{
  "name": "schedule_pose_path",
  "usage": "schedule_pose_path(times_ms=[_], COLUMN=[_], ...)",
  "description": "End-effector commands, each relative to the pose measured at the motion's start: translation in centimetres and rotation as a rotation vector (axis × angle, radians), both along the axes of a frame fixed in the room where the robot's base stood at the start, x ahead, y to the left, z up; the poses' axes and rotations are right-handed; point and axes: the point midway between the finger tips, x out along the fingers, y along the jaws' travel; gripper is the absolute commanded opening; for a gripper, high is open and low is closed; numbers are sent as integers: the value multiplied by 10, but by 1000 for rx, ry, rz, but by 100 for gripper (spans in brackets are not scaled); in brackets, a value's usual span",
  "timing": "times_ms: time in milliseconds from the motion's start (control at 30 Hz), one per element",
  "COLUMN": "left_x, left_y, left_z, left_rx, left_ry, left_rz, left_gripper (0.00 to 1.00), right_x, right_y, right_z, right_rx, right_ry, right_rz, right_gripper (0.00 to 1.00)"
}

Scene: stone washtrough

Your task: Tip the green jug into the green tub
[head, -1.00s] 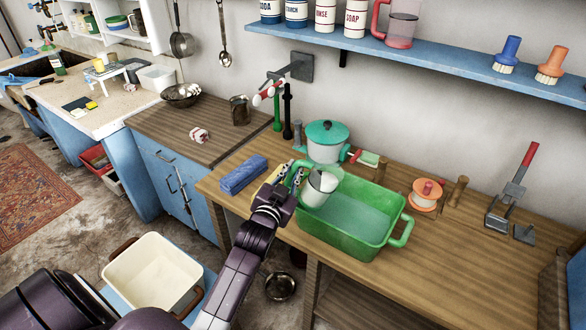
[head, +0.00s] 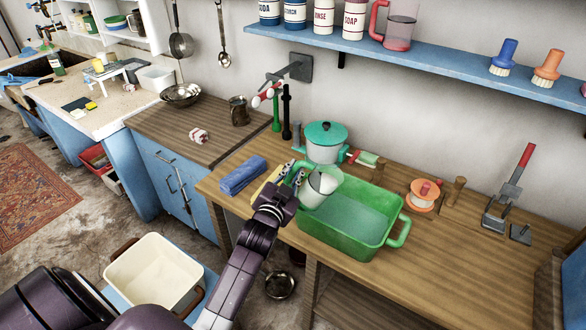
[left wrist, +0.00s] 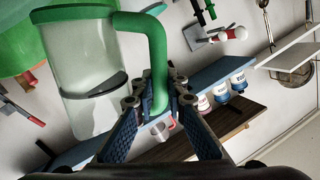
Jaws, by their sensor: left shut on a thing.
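The green jug (head: 322,186) has a clear body and a green handle. It hangs tilted over the left end of the green tub (head: 387,243). My left gripper (head: 294,183) is shut on the jug's handle, at the tub's left side. In the left wrist view the handle (left wrist: 158,62) runs down between the fingers of my left gripper (left wrist: 160,108), and the clear jug body (left wrist: 88,70) is at the left. The tub stands on the wooden counter; its inside looks pale green. I cannot tell whether liquid is leaving the jug. My right gripper is not in view.
A teal-lidded pot (head: 326,150) stands close behind the tub. A blue folded towel (head: 242,175) lies to the left, and an orange-and-white spool (head: 424,197) to the right. A blue shelf (head: 430,58) runs above. The counter's right part (head: 450,260) has bare room.

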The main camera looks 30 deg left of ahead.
Motion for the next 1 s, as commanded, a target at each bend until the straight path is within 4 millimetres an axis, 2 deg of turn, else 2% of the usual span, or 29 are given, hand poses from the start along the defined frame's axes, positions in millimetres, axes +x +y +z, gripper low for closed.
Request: schedule_pose_path(times_ms=[33, 200, 1000], left_x=[1, 2, 3], left_y=[-1, -3, -5], left_z=[8, 10, 11], left_rx=[18, 64, 90], left_ry=[2, 22, 33], left_rz=[-1, 0, 0], left_gripper=[0, 0, 0], right_x=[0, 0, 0], right_y=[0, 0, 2], right_z=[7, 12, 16], right_rx=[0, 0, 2], right_ry=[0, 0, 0], right_rz=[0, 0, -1], right_gripper=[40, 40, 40])
